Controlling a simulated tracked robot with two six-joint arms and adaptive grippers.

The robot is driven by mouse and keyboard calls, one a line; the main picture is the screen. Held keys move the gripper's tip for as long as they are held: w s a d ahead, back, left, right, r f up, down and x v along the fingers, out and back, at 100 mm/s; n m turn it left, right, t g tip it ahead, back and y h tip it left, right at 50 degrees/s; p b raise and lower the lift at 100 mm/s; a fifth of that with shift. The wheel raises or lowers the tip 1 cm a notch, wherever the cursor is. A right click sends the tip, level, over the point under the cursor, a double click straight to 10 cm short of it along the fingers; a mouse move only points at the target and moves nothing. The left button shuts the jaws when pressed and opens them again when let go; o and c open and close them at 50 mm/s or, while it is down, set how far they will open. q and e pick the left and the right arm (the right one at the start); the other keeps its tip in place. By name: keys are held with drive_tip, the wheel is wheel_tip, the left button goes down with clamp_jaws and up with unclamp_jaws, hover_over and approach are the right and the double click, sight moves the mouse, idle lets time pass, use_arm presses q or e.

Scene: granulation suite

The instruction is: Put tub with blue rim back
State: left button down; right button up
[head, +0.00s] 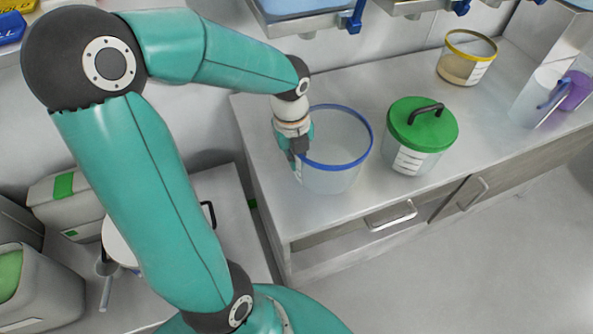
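The tub with blue rim (345,178) is clear, looks empty and appears upright at the left end of the steel counter. Whether its base touches the counter is hard to tell. My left gripper (296,155) points down at the left side of its rim, with its fingers right at the tub's wall. The fingertips are partly hidden and small, so I cannot tell whether they are closed on the rim. My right gripper is not in view.
On the counter (262,150), a tub with green lid and black handle (422,125) stands right of the blue-rimmed tub. A yellow-rimmed tub (465,65) and clear and purple jugs (576,92) are farther right. Steel trays hang above. Bins stand lower left.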

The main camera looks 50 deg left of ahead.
sight(296, 172)
use_arm(q)
drive_tip(key=shift+f, duration=2.3)
drive_tip(key=shift+f+b, duration=0.1)
drive_tip(key=shift+b, duration=0.2)
drive_tip(key=c, duration=1.3)
unclamp_jaws()
drive_tip(key=shift+r, duration=0.35)
drive_tip(key=r, duration=0.3)
drive_tip(key=r+p, duration=0.1)
drive_tip(key=r, duration=0.7)
drive_tip(key=shift+s+a+r, duration=0.1)
drive_tip(key=shift+s+r, duration=0.15)
drive_tip(key=shift+s, duration=0.15)
